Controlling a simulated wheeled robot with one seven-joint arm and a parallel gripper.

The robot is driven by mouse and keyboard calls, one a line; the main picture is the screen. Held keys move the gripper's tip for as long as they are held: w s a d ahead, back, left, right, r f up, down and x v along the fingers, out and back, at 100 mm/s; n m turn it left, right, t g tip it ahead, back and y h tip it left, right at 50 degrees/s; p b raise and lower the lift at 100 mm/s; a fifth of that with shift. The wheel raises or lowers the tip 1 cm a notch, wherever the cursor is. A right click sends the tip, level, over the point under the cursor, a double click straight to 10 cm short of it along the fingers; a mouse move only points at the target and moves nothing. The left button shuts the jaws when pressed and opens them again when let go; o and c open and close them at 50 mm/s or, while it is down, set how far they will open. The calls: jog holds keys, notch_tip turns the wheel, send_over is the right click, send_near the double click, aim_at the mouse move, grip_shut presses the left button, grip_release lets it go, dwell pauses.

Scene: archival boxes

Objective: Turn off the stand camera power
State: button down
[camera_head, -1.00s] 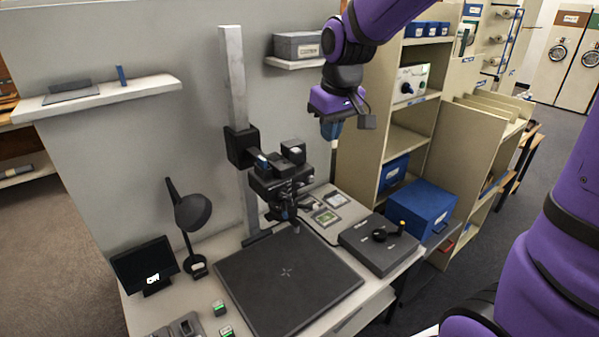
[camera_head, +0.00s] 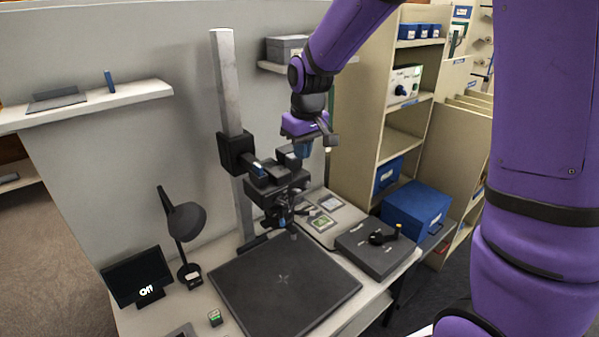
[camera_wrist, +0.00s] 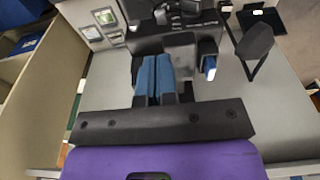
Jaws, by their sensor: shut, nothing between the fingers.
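The stand camera (camera_head: 276,185) is a black assembly on a carriage partway up a pale upright column (camera_head: 230,90). It has dark blocks on top and a blue piece at its left side. My gripper (camera_head: 303,152) is beside and just above its top right in the head view, pointing down. In the wrist view my gripper (camera_wrist: 155,75) shows its blue fingers together and empty. Dark camera parts (camera_wrist: 182,42) lie just beyond the fingertips, and a blue-and-white piece (camera_wrist: 209,66) is to their right. I cannot tell whether the fingers touch the camera. No power switch is clearly readable.
A black baseboard (camera_head: 285,282) lies below the camera. A small screen (camera_head: 138,275) with white lettering, apparently "Off", and a desk lamp (camera_head: 185,220) stand left. A grey control box (camera_head: 375,248) with a crank is at right. Shelving (camera_head: 350,130) stands behind right.

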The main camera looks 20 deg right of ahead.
aim_at(300, 190)
jog(key=f, duration=0.3)
jog(key=w+f, duration=0.1)
jog(key=f, duration=0.5)
jog(key=shift+w+a+f, duration=0.15)
jog(key=shift+a+f, duration=0.05)
jog(key=shift+f, duration=0.1)
jog(key=shift+s+d+f+t+y, duration=0.15)
jog(key=shift+s+t+y, duration=0.15)
jog(key=shift+t, duration=0.3)
jog(key=shift+s+f, duration=0.15)
jog(key=shift+f, duration=0.1)
jog(key=shift+s+d+f, duration=0.15)
jog(key=shift+s+f, duration=0.3)
jog(key=shift+f, duration=0.2)
jog(key=shift+r, duration=0.15)
jog(key=shift+r, duration=0.65)
